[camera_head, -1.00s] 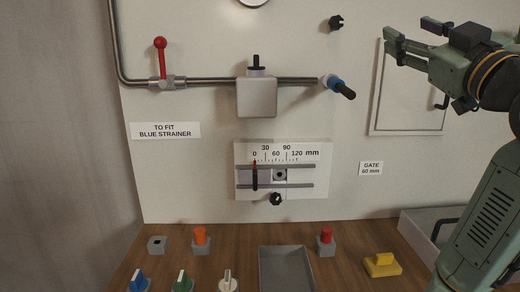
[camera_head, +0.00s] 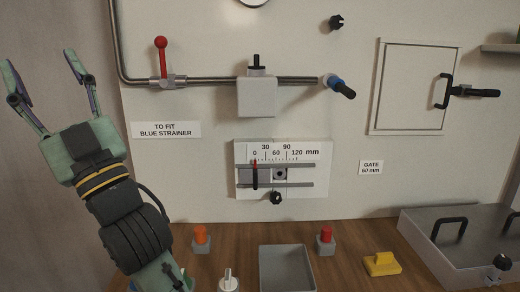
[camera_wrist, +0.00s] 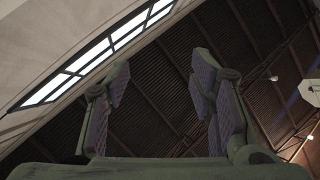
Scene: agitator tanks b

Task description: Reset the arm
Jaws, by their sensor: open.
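My gripper (camera_head: 45,88) is at the left of the head view, pointing up, in front of the grey side wall and left of the panel. Its two fingers stand wide apart with nothing between them. In the wrist view the fingers of my gripper (camera_wrist: 160,95) are also spread and empty, with a dark ribbed roof and a strip of windows behind them. My arm covers the left front corner of the wooden bench.
The panel carries a red-handled valve (camera_head: 161,62), a grey box (camera_head: 257,97), a slide gate with scale (camera_head: 275,175) and a closed hatch (camera_head: 411,85). On the bench stand a grey tray (camera_head: 286,270), a yellow block (camera_head: 382,264) and a lidded box (camera_head: 470,245).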

